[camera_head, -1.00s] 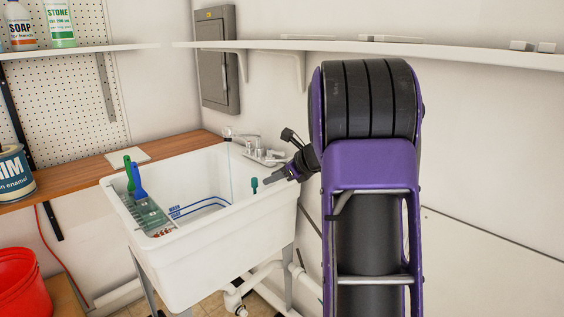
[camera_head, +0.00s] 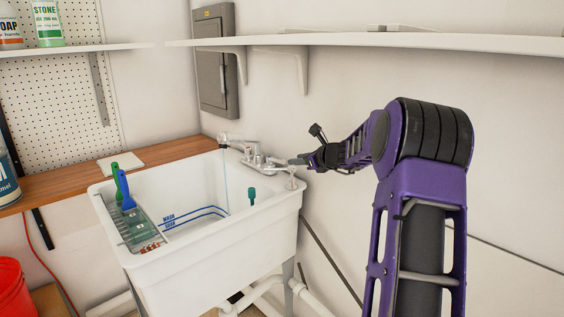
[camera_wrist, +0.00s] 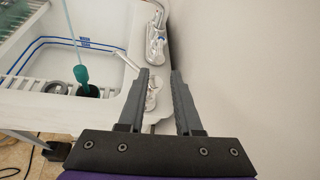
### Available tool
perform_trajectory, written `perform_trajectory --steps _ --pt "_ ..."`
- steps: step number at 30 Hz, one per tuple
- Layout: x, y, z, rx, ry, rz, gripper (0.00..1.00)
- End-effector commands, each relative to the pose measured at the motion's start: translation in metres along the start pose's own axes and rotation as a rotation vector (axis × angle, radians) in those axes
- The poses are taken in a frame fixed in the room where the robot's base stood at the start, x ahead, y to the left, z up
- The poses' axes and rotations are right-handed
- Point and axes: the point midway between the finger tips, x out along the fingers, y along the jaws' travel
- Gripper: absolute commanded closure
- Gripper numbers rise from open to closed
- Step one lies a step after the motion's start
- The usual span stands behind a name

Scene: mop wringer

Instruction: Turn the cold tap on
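A chrome tap set (camera_head: 252,156) stands on the back rim of the white sink (camera_head: 190,255). Its spout reaches over the basin, and a thin pale-blue line drops from it. In the wrist view one tap handle (camera_wrist: 153,93) lies just beyond and between my fingertips, with a pale lever pointing left over the basin. Another chrome handle (camera_wrist: 156,45) stands farther along the rim. No hot or cold mark is readable. My gripper (camera_wrist: 160,74) is open and empty; in the head view it (camera_head: 297,162) is at the right end of the tap set. Contact is unclear.
A ribbed tray with green and blue brushes (camera_head: 128,190) sits at the sink's left. A teal-topped thing (camera_head: 252,194) stands at the basin's right side. The wall is close right of my gripper. A shelf (camera_head: 380,40) runs above; a red bucket (camera_head: 12,290) is at lower left.

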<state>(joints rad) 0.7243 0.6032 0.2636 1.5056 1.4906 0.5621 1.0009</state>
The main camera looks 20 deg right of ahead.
Motion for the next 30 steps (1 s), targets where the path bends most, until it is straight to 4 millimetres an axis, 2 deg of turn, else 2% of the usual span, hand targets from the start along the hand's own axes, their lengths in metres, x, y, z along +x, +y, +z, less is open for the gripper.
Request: perform_trajectory --steps 3,9,15,21,29,30 --pt "0.028 0.001 0.000 0.000 0.000 0.003 0.67" --pt "0.068 0.001 0.001 -0.001 0.000 0.002 0.67" --pt "0.094 0.000 0.001 0.000 0.000 0.001 0.67" --pt "0.105 0.000 0.001 -0.001 0.000 0.001 0.67" --pt "0.105 0.000 0.000 0.000 0.000 0.000 0.67" --pt "0.105 0.000 0.000 0.000 0.000 0.000 0.72"
